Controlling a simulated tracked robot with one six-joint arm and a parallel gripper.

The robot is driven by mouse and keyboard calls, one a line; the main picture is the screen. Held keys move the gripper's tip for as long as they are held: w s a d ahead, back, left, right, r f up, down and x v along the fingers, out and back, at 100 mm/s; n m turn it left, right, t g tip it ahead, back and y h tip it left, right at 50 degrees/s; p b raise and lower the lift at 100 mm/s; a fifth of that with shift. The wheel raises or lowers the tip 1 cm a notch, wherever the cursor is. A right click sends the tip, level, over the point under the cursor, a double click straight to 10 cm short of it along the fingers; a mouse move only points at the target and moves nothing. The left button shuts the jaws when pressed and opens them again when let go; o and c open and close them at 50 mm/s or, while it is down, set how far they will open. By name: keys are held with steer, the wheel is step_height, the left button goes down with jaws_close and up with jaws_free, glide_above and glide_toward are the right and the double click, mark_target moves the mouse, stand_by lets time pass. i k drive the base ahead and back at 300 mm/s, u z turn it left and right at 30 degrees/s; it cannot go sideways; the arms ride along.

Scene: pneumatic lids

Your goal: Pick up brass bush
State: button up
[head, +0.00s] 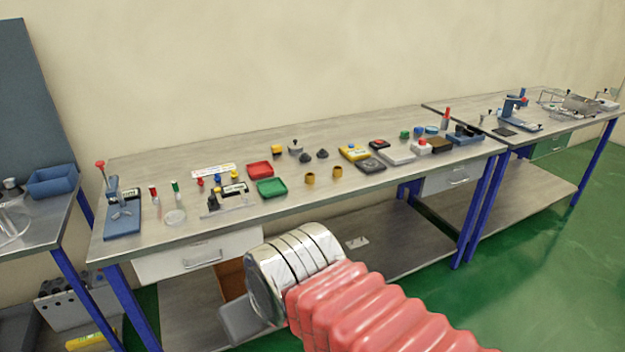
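Two small brass bushes stand upright near the front edge of the middle workbench in the head view. One brass bush (309,178) is on the left, and the other brass bush (337,172) is just to its right, with a small gap between them. I cannot tell which one the task names. My arm, with red bellows and shiny metal bands, reaches in from the lower right, in front of the bench. No gripper fingers show, so whether the gripper is open or shut is hidden. Nothing touches the bushes.
The workbench (200,228) carries a green tray (271,188) and red tray (259,169) left of the bushes. A blue press (122,210) stands at the left end. Dark cones (322,154) and a yellow box (354,153) sit behind. Bare bench surrounds the bushes.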

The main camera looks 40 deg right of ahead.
mark_target(310, 177)
steer(key=u, duration=0.05)
steer(key=i, duration=1)
steer(key=z, duration=0.05)
